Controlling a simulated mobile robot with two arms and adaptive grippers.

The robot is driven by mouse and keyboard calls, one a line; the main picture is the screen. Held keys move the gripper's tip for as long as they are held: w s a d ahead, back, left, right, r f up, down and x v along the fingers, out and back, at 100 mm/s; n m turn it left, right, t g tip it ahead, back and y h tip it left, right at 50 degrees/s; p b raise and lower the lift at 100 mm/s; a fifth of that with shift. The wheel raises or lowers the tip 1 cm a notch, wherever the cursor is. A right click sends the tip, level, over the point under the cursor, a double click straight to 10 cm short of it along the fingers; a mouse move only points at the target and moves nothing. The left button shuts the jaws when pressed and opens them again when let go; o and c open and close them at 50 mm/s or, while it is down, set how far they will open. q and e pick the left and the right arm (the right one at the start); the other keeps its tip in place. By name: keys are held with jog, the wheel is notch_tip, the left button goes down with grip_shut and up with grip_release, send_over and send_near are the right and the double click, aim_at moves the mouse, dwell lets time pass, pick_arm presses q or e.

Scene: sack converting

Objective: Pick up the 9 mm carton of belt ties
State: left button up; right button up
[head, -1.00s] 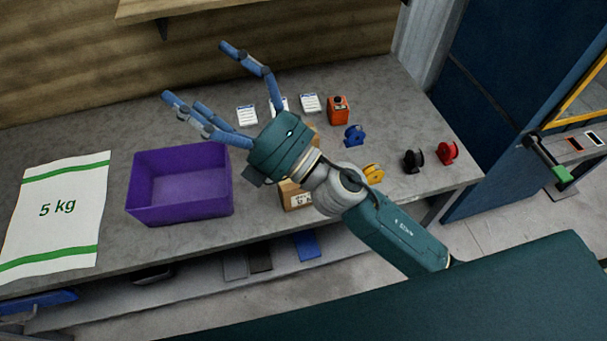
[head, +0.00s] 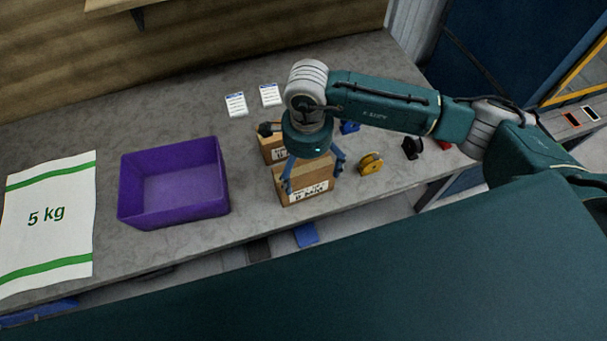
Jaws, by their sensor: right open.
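Two brown cardboard cartons with white labels stand on the bench under my right arm. The front carton (head: 307,193) has a label that seems to end in "MM"; its number is too small to read surely. The rear carton (head: 270,143) is partly hidden behind my gripper, and its label is not legible. My right gripper (head: 312,180) points down over the front carton. Its blue fingers are open, spread to the left and right of the carton's upper part; I cannot tell whether they touch it. My left gripper is not in view.
A purple bin (head: 173,217) stands left of the cartons, with a 5 kg sack (head: 46,232) farther left. A yellow spool (head: 370,163), a black spool (head: 411,148) and a partly hidden blue one (head: 349,128) lie to the right. White cards (head: 236,104) lie behind.

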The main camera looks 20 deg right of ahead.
aim_at(307, 173)
notch_tip(307, 173, down, 3)
jog(key=shift+f+p, duration=0.1)
jog(key=shift+p, duration=0.25)
jog(key=f+p, duration=0.1)
jog(key=f, duration=0.1)
jog(key=f+p, duration=0.1)
jog(key=f, duration=0.1)
jog(key=shift+s+a+p, duration=0.1)
jog(key=shift+s+p, duration=0.1)
jog(key=shift+p, duration=0.15)
jog(key=shift+w+f, duration=0.1)
jog(key=shift+f, duration=0.5)
jog(key=c, duration=1.6)
